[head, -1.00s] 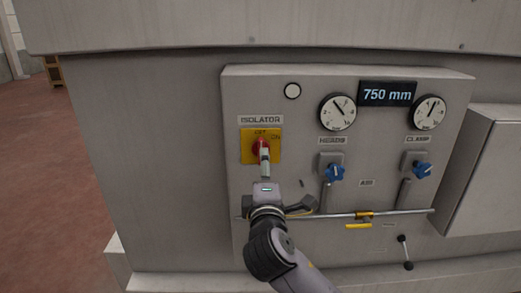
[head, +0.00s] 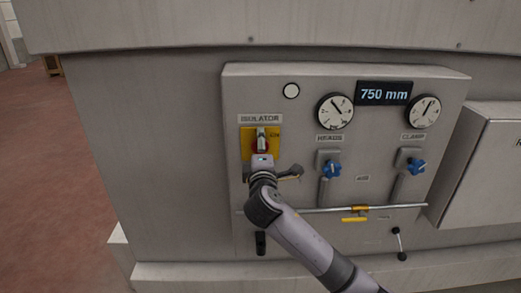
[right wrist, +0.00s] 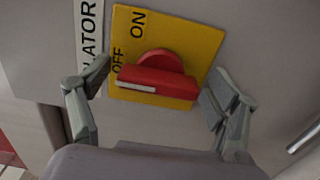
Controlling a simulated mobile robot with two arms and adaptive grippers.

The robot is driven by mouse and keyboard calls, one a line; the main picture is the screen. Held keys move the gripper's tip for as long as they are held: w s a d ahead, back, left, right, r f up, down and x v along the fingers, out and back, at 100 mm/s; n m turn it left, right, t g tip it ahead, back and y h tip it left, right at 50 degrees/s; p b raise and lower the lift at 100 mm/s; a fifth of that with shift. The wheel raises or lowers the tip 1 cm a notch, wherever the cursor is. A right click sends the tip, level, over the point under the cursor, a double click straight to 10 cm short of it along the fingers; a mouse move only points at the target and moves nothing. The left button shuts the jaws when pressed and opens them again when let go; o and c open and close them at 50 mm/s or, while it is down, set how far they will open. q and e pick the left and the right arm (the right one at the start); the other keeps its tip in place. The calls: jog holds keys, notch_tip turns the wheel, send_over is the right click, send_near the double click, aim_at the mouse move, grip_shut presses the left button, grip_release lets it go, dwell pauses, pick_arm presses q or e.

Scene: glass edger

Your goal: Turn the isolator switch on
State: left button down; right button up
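The isolator switch is a red rotary knob (right wrist: 160,78) on a yellow plate (right wrist: 205,40), under the ISOLATOR label (head: 260,118). In the right wrist view, the white mark on its grip bar is at the OFF end; ON is printed a quarter turn away. My right gripper (right wrist: 172,88) is open and faces the knob, with one finger on each side of it and visible gaps between. In the head view the right gripper (head: 263,142) covers much of the plate and most of the knob. My left gripper is not in view.
To the right on the panel are two blue knobs (head: 331,169) (head: 416,166), two gauges (head: 335,111) (head: 423,111) and a 750 mm display (head: 384,93). A horizontal rail (head: 400,207) runs below. A black handle (head: 261,243) sits lower left.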

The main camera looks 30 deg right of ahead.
jog(key=c, duration=1.1)
jog(key=shift+f, duration=0.1)
jog(key=shift+f+m+b, duration=0.1)
jog(key=shift+m+b, duration=0.75)
jog(key=shift+m, duration=0.15)
jog(key=m+b, duration=0.2)
jog(key=m, duration=0.1)
jog(key=shift+m, duration=0.3)
jog(key=m+b, duration=0.1)
jog(key=m, duration=0.2)
jog(key=shift+m+b, duration=0.6)
jog(key=shift+m, duration=1)
